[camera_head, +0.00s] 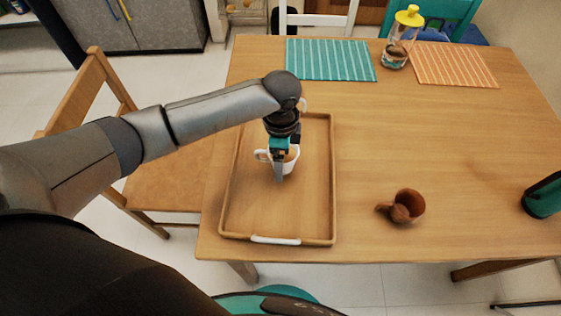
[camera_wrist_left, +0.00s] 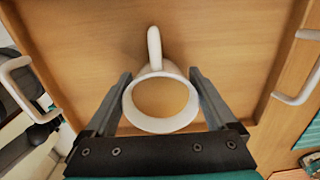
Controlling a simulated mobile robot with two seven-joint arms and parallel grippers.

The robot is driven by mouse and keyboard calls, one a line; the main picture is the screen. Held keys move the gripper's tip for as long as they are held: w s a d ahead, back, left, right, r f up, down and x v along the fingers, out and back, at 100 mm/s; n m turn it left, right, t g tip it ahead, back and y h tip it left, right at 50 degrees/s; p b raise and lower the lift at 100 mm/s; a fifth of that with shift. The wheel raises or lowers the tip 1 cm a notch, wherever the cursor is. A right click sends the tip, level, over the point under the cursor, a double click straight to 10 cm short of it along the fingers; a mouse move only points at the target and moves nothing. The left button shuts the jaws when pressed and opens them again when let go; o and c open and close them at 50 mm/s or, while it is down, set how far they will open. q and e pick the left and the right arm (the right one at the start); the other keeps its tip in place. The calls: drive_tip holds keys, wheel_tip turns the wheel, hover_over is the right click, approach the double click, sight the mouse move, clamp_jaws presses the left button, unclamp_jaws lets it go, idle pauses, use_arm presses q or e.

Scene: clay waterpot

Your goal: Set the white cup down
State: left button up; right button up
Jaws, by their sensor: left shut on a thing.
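The white cup (camera_head: 292,158) is upright within the outline of the wooden tray (camera_head: 226,195), towards the tray's far half. My left gripper (camera_head: 280,166) points down and is shut on the cup, hiding part of it. In the left wrist view the cup (camera_wrist_left: 163,122) stands between the two fingers (camera_wrist_left: 161,98), with its handle pointing up in the picture. I cannot tell whether its base touches the tray floor. My right gripper is not seen.
A brown clay pot (camera_head: 407,206) lies right of the tray. Teal (camera_head: 330,60) and orange (camera_head: 455,64) mats and a yellow-topped jar (camera_head: 400,35) are at the back. A dark teal thing (camera_head: 544,195) is at the right edge. The tray's near half is bare.

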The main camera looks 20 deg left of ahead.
use_arm(q)
wheel_tip(320, 180, down, 2)
drive_tip(key=shift+r, duration=0.1)
drive_tip(key=o, duration=1.2)
